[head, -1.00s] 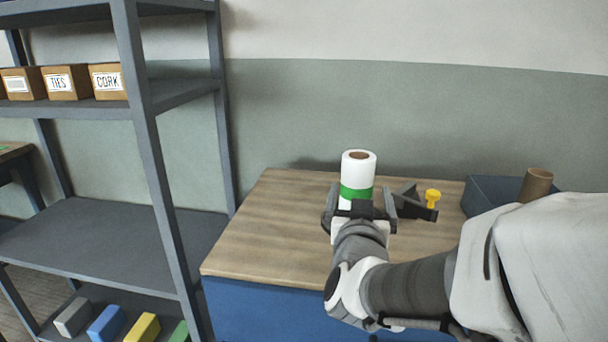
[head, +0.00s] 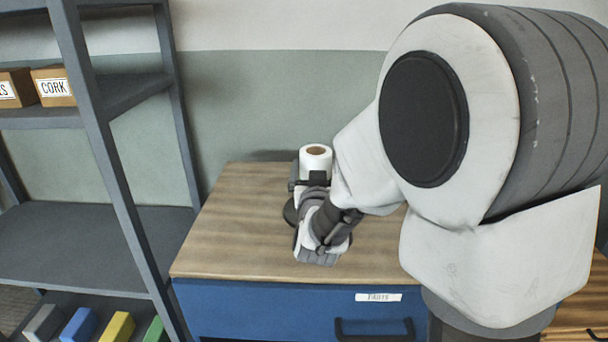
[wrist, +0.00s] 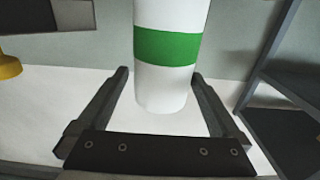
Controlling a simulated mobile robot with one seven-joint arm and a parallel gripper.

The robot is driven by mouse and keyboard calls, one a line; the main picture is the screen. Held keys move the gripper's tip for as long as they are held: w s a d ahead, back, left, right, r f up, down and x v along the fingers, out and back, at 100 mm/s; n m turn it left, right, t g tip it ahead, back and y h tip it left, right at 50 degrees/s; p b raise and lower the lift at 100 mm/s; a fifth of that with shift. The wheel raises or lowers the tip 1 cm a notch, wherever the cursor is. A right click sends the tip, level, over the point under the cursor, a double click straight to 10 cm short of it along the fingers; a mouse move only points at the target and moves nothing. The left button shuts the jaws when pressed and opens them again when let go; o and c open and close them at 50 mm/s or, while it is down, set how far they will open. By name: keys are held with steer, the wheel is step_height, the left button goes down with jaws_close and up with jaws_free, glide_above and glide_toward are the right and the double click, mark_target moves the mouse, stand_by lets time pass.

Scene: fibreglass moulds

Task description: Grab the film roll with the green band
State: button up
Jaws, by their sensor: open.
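The white film roll (head: 316,158) stands upright on the wooden top of the blue cabinet, and my arm hides its lower part in the head view. The wrist view shows the roll (wrist: 168,85) with its green band around the middle. My gripper (wrist: 160,73) is open, with one finger on each side of the roll's lower part, below the band. Gaps show between the fingers and the roll. In the head view my gripper (head: 309,185) is at the roll's near side, mostly hidden by my wrist.
The blue cabinet (head: 250,305) has bare wooden top at the front left. A grey shelf unit (head: 100,150) stands on the left with labelled boxes (head: 53,86). A yellow part (wrist: 9,67) and a dark object (wrist: 48,17) show left of the roll in the wrist view.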

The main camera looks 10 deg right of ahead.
steer(key=shift+w+d, duration=0.15)
steer(key=shift+w, duration=1.05)
steer(key=shift+w+d, duration=0.15)
steer(key=shift+w, duration=1)
steer(key=shift+r, duration=0.1)
jaws_close()
